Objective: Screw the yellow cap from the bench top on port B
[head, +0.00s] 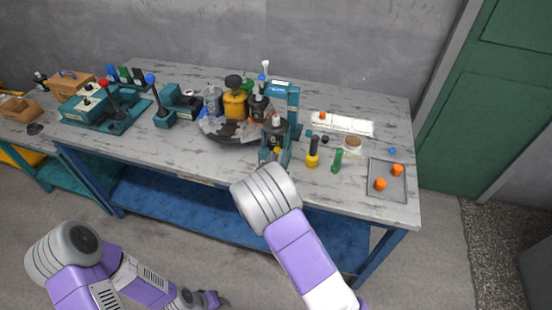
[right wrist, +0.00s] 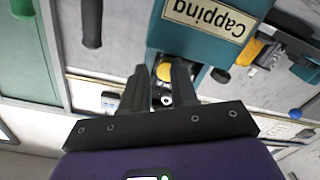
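A teal block labelled "Capping" (right wrist: 205,25) stands at the bench's front edge, and it also shows in the head view (head: 266,154). A small yellow piece (right wrist: 165,72), likely the yellow cap, shows between my right fingertips beside the block. A silver round fitting (right wrist: 166,100) shows between the fingers. My right gripper (right wrist: 161,75) has its two dark fingers apart at the block; whether they press on the yellow piece I cannot tell. In the head view the right forearm hides most of this gripper. Port B cannot be made out. My left gripper (head: 214,298) is low in front of the bench, its fingers unclear.
A black and yellow tool (head: 312,155) and a green one (head: 337,160) stand right of the block. A grey tray (head: 386,193) with orange pieces lies at the bench's right end. A dark round tray (head: 215,133) with crowded parts is to the left.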

